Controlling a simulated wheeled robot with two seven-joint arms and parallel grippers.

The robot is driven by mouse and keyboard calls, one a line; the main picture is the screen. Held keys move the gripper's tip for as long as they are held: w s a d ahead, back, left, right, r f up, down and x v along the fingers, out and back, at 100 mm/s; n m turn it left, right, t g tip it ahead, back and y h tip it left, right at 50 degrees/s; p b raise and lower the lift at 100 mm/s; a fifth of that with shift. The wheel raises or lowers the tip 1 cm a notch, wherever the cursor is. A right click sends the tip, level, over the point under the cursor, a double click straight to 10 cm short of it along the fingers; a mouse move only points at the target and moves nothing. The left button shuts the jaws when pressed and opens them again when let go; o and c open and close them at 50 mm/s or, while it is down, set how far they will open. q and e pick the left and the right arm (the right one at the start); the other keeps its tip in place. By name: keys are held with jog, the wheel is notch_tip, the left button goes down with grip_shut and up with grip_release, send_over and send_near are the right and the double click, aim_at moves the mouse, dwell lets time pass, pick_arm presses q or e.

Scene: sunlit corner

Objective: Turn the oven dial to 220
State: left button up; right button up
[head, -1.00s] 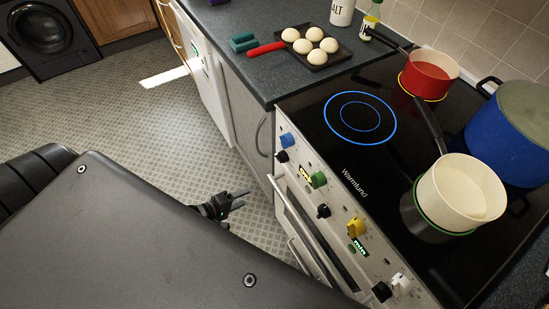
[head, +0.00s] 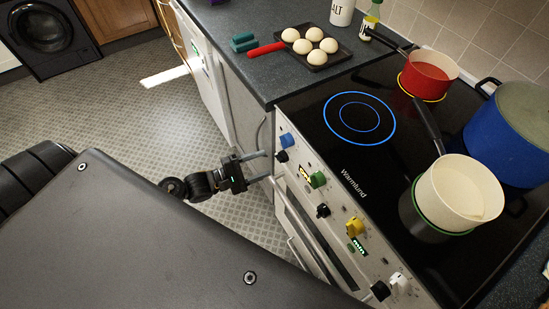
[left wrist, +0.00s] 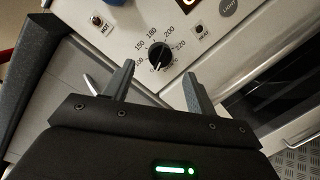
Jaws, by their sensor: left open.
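The oven dial (left wrist: 159,55) is a round black knob on the pale panel, with numbers 150, 180, 200 and 220 around its upper side in the left wrist view. Its white pointer line points down and slightly left, away from 220. In the head view the dial (head: 282,156) is the black knob at the panel's far end, below a blue knob. My left gripper (head: 267,165) is open and empty in front of it. In the left wrist view the gripper's fingers (left wrist: 158,70) stand left and right of the dial's lower side, apart from it.
The oven (head: 335,262) has green, yellow, black and white knobs along its panel, and a handle below. A cream pan (head: 462,190), a red pan (head: 428,75) and a blue pot (head: 510,135) stand on the hob. A tray of buns (head: 325,62) lies on the counter.

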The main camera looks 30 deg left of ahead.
aim_at(277, 159)
pick_arm(q)
jog(key=shift+x, duration=2.65)
